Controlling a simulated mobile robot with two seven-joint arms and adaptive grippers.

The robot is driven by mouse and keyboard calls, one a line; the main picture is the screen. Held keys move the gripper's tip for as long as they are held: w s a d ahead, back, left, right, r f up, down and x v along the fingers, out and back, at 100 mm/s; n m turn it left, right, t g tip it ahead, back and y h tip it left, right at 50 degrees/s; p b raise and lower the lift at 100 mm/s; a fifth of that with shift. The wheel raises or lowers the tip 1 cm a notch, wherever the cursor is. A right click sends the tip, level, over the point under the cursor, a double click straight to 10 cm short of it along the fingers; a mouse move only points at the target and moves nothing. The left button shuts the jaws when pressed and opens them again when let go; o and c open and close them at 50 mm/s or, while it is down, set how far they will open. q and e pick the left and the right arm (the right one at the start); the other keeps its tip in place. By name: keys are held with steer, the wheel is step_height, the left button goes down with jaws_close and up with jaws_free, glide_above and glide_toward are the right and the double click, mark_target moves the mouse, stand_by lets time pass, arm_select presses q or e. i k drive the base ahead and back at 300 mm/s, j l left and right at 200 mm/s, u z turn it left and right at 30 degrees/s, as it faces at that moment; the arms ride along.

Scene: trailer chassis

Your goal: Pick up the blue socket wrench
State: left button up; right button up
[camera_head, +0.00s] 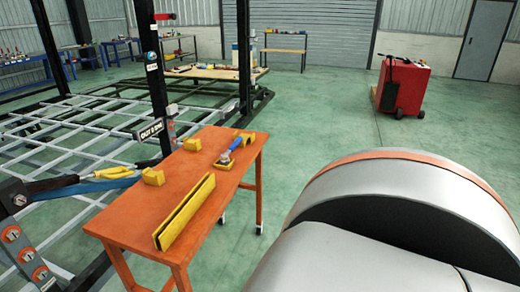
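A blue-handled tool (236,144), which looks like the blue socket wrench, rests on the far right part of the orange table (196,222). Neither of my grippers can be made out in the head view. A large grey part of my own body fills the lower right.
A long yellow holder (184,211) and yellow blocks (153,177) stand on the table. The trailer chassis frame (75,125) and a dark post lie beyond. A red cart (404,87) stands far right; green floor there is clear.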

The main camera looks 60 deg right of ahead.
mark_target(224, 160)
steer(key=z, duration=1.7)
steer(key=u, duration=2.5)
steer(key=z, duration=2.45)
